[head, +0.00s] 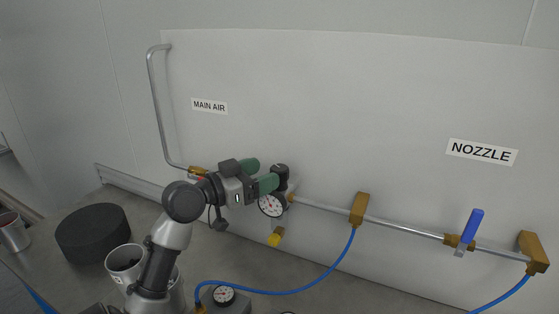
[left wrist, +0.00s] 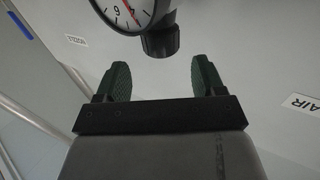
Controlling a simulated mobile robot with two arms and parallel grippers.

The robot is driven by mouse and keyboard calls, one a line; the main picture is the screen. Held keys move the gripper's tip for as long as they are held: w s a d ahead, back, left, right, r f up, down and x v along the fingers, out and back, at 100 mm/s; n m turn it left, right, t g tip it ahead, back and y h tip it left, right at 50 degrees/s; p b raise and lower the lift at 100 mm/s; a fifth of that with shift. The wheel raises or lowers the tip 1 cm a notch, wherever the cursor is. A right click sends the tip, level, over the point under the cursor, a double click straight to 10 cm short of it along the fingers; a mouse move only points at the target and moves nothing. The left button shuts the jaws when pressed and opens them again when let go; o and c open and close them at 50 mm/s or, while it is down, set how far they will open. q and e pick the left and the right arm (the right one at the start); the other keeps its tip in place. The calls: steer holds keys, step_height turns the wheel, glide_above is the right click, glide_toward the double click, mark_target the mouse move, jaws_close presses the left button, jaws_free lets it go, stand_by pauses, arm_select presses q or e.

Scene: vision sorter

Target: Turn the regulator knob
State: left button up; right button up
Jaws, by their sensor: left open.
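The black regulator knob (head: 280,170) sticks out from the pipework on the white panel, just above a round white gauge (head: 271,206). The knob also shows in the left wrist view (left wrist: 161,43), beside the gauge (left wrist: 128,10) with its red needle. My left gripper (head: 266,172) is open, with its green fingers pointing toward the knob. In the left wrist view my left gripper (left wrist: 160,75) has one finger to each side of the knob's line, the knob end lying just beyond the gap. No contact shows. My right gripper is not in view.
A metal pipe with brass fittings (head: 359,208) runs right along the panel to a blue valve handle (head: 473,226). A blue hose (head: 290,292) hangs below. A black round block (head: 93,232) and metal cups (head: 124,260) stand on the bench at left.

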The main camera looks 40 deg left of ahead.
mark_target(279, 167)
arm_select(q)
steer(key=p+x, duration=0.1)
steer(key=x, duration=0.3)
steer(key=shift+w, duration=0.35)
steer(key=shift+w+d+f, duration=0.1)
steer(key=shift+w, duration=0.25)
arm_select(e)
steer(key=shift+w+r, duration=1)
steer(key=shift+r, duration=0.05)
arm_select(q)
steer(key=c, duration=0.9)
steer(key=shift+p, duration=0.3)
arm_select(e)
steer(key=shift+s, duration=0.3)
